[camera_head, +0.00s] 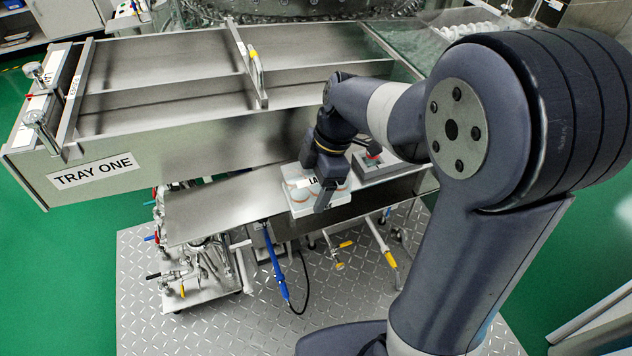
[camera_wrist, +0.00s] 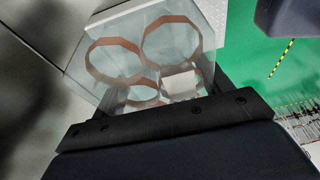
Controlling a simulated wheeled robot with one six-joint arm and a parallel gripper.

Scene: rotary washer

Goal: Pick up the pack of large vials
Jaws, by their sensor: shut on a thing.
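The pack of large vials (camera_head: 298,201) is a pale, see-through block with several round vials with orange-brown rims. It is at the metal shelf below the tray in the head view. In the wrist view the pack (camera_wrist: 118,97) fills the space in front of the gripper, with a white label on it. My gripper (camera_head: 326,185) is over the pack and shut on it. The fingers (camera_wrist: 165,112) lie along the pack's sides in the wrist view, partly hidden by the gripper's dark body. I cannot tell whether the pack touches the shelf.
A large steel tray labelled TRAY ONE (camera_head: 92,172) stands above and behind the shelf (camera_head: 205,212). A grey box (camera_head: 372,163) with a small red item sits right of the pack. Pipes and valves (camera_head: 205,262) are below. The shelf's left part is clear.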

